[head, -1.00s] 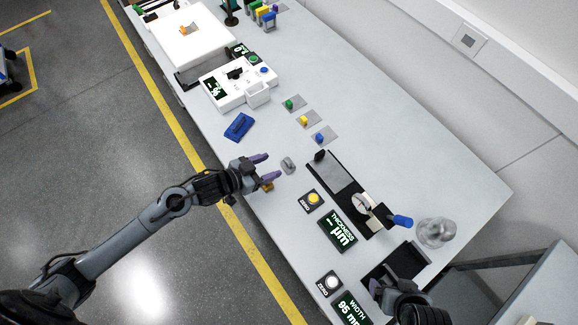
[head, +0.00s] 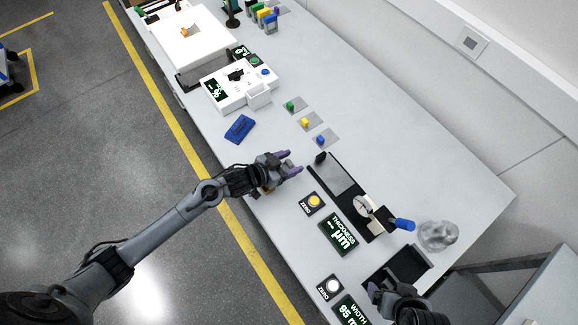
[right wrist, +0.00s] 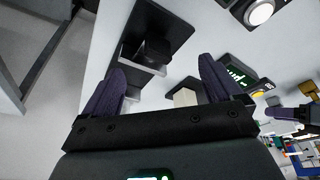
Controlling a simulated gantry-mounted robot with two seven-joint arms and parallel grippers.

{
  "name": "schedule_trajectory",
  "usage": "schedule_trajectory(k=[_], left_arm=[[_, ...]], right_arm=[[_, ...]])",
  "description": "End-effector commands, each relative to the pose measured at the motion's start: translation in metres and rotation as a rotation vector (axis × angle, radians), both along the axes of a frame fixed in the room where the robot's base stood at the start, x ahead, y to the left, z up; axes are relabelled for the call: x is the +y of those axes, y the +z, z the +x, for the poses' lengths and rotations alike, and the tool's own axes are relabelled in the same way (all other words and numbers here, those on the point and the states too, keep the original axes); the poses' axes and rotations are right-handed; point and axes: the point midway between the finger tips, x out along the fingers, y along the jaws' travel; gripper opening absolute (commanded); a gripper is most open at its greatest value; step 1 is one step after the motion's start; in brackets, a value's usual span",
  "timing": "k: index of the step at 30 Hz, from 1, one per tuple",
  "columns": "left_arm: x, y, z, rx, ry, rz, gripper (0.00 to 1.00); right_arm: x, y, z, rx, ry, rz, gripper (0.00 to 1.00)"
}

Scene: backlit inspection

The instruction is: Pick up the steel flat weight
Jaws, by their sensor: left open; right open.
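The steel flat weight (head: 287,163) is a small grey piece on the table near its front edge. In the head view it is largely hidden at my left gripper (head: 287,162), whose two purple fingers are open and reach over it, one on each side. I cannot tell whether they touch it. My right gripper (head: 379,291) is at the lower right, by the black width gauge (head: 412,261). In the right wrist view its purple fingers (right wrist: 160,78) are spread with nothing held between them.
A brass-coloured piece (head: 266,190) is partly hidden under the left gripper. The yellow zero button (head: 314,201), thickness display (head: 341,234) and black thickness gauge (head: 342,180) lie to the right. A clear glass object (head: 438,235) stands at right.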

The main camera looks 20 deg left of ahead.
Motion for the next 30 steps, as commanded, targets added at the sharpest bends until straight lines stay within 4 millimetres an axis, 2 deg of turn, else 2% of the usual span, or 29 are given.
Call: schedule_trajectory(k=[4, 16, 30], left_arm=[[0.0000, 0.0001, -0.0002, 0.000, 0.000, 0.000, 0.62], [0.0002, -0.0002, -0.0005, 0.001, 0.000, 0.001, 0.01], [0.0002, 0.0072, -0.0001, -0.001, -0.001, -0.001, 0.00]], right_arm=[[-0.0012, -0.0002, -0.0001, 0.000, 0.004, -0.005, 0.92], [-0.0027, -0.0006, -0.0002, 0.000, 0.007, -0.011, 0.92], [-0.0003, 0.0009, 0.0002, 0.001, 0.001, -0.001, 0.92]])
